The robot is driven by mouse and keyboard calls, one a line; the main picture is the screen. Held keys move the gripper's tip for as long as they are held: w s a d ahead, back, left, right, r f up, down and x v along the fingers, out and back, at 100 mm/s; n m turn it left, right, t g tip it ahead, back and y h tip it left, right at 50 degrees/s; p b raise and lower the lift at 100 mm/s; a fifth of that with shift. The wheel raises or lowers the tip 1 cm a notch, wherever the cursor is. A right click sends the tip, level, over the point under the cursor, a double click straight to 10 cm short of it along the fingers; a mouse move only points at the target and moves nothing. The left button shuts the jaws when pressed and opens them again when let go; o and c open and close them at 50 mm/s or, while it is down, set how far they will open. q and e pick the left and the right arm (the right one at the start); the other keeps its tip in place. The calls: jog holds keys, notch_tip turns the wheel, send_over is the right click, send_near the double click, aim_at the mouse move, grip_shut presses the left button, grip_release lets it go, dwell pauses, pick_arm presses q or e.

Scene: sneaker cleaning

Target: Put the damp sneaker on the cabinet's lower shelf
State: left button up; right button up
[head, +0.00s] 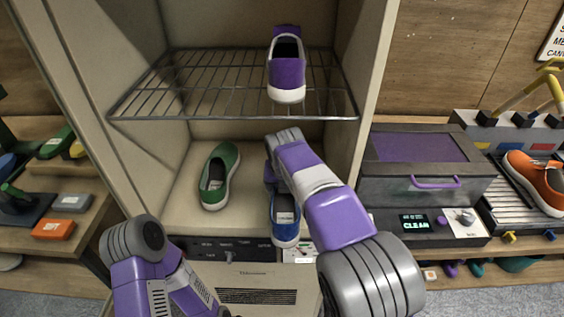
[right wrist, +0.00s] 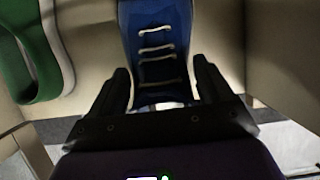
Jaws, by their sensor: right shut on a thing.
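A blue sneaker (head: 284,226) is on the cabinet's lower shelf (head: 187,222), toward its front right, partly hidden behind my right arm. In the right wrist view the blue sneaker (right wrist: 157,45) with white laces lies between the fingers of my right gripper (right wrist: 160,95), which is shut on it. In the head view that gripper is mostly hidden by my forearm. A green sneaker (head: 219,176) stands on the same shelf to the left, apart from the blue one. My left arm shows at the bottom left, with its gripper out of sight.
A purple sneaker (head: 286,68) stands on the wire upper shelf (head: 200,85). The cabinet's right wall (head: 372,90) is close to my right arm. Right of the cabinet are a grey box with a purple lid (head: 420,147) and an orange sneaker (head: 535,178) on a rack.

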jog(key=w, duration=0.8)
jog(key=shift+r+p, duration=0.1)
jog(key=shift+p, duration=0.3)
jog(key=shift+w+p, duration=0.85)
jog(key=shift+w, duration=0.85)
jog(key=shift+s+f+b, duration=0.1)
jog(key=shift+f+b, duration=0.55)
jog(key=shift+f, duration=0.2)
jog(key=o, duration=1.8)
